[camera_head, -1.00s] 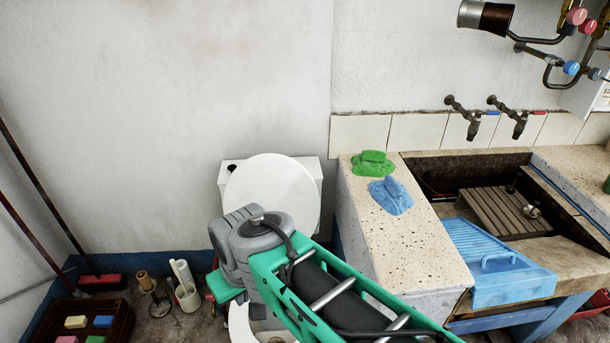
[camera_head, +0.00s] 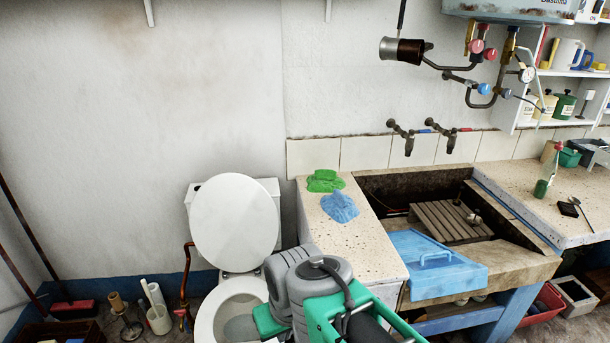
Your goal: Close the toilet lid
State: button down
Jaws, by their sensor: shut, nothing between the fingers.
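The white toilet lid (camera_head: 234,222) stands raised, leaning back against the white cistern (camera_head: 268,188). Below it the toilet bowl (camera_head: 212,318) is open, with its white rim showing and its inside visible. My arm, with grey joints and green links, reaches in from the lower right and covers the right side of the bowl. It stands in front of and below the lid, and looks apart from it. My gripper's fingers do not show; they are hidden behind the arm or below the picture's edge.
The stone washtrough (camera_head: 340,240) stands close on the toilet's right, with green and blue cloths and a blue washboard (camera_head: 435,265). On the left floor are a white brush holder (camera_head: 159,320) and a red pipe (camera_head: 186,285). The wall is close behind the cistern.

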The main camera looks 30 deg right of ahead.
aim_at(234, 222)
jog(key=z, duration=0.5)
jog(key=i, duration=0.65)
jog(key=u, duration=1.25)
jog(key=i, duration=0.5)
jog(key=z, duration=0.1)
